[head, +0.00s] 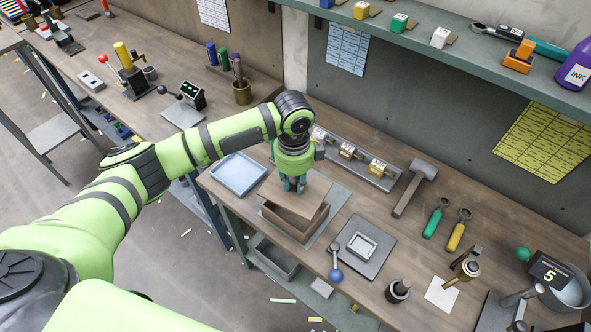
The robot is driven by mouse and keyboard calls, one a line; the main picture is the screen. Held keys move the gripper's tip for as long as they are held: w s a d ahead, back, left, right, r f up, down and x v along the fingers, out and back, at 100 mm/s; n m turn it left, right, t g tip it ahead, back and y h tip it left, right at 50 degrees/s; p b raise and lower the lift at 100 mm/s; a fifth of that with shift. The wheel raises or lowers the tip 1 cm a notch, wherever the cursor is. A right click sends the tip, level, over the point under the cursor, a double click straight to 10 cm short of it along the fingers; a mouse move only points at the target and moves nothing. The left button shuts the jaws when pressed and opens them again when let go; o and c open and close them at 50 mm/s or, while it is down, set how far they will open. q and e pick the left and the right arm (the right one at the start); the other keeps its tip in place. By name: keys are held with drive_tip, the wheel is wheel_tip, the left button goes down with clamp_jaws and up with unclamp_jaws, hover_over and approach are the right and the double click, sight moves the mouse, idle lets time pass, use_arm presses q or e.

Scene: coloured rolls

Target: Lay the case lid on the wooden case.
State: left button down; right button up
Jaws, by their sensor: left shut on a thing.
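The case lid (317,187) is a flat tan wooden panel. My left gripper (294,187) points down and is shut on it near the middle of its top. The wooden case (284,224) is an open brown box on the bench, below and slightly nearer than the lid. The lid hides the far part of the case, and some of the dark inside shows past the lid's near edge. The lid looks held above the case, but I cannot tell the exact gap. My right gripper is out of view.
The case stands on a grey mat (338,196). A blue tray (239,174) lies to its left. A dark plate with a small square frame (362,246) lies to its right.

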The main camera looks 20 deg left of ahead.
sight(295, 194)
use_arm(q)
drive_tip(key=shift+w+f+m, duration=0.2)
drive_tip(key=shift+f+m, duration=0.05)
drive_tip(key=shift+m, duration=0.75)
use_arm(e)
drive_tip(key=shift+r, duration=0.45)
use_arm(q)
drive_tip(key=shift+f, duration=0.1)
drive_tip(key=shift+f, duration=0.15)
drive_tip(key=shift+f+b, duration=1.4)
drive_tip(key=shift+f, duration=1.3)
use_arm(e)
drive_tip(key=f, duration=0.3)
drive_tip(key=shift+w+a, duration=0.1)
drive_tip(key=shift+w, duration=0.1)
use_arm(q)
drive_tip(key=shift+f, duration=0.65)
